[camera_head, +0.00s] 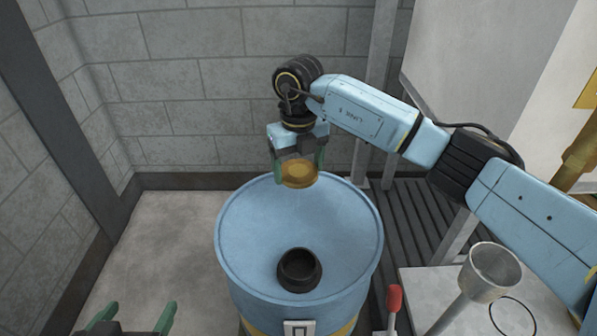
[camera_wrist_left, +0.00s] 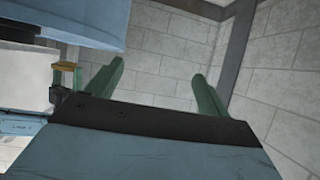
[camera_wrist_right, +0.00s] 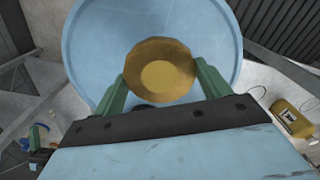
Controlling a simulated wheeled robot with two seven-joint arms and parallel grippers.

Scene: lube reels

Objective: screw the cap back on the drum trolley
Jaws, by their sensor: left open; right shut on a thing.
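A brass-coloured round cap (camera_head: 298,173) is held between the green fingers of my right gripper (camera_head: 299,170), above the far part of the drum top. In the right wrist view the cap (camera_wrist_right: 161,72) sits between both fingertips (camera_wrist_right: 162,80). The blue drum (camera_head: 245,235) stands upright in the middle of the head view. Its black neck (camera_head: 299,268) rises from the near part of the top, apart from the cap and nearer to me.
A metal funnel (camera_head: 490,270) and a red-handled lever (camera_head: 394,298) stand right of the drum. A block wall (camera_head: 180,90) closes the back. Floor left of the drum is clear.

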